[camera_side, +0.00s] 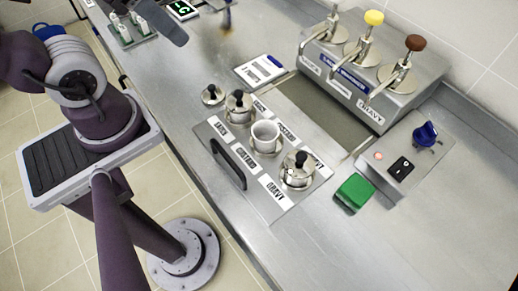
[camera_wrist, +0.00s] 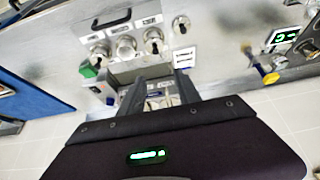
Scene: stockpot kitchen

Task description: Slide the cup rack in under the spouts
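The cup rack (camera_side: 228,180) is a steel plate with a black handle (camera_side: 228,165) on its front side and labels including mayo, custard and gravy. It holds two lidded metal pots and, between them, an open white cup (camera_side: 265,134). The rack (camera_wrist: 110,40) also shows in the wrist view. The spouts (camera_side: 378,88) belong to a steel three-pump dispenser (camera_side: 345,72) behind the rack. A dark bare bay (camera_side: 322,112) lies between them. My gripper (camera_wrist: 160,78) is open and empty, high above the counter and apart from the rack; only a dark part shows at the side view's top edge.
A small round lid (camera_side: 212,96) lies left of the rack. A white card (camera_side: 262,70) lies behind it. A green block (camera_side: 354,192) and a switch box with a blue knob (camera_side: 426,134) stand to the right. The counter's front strip is clear.

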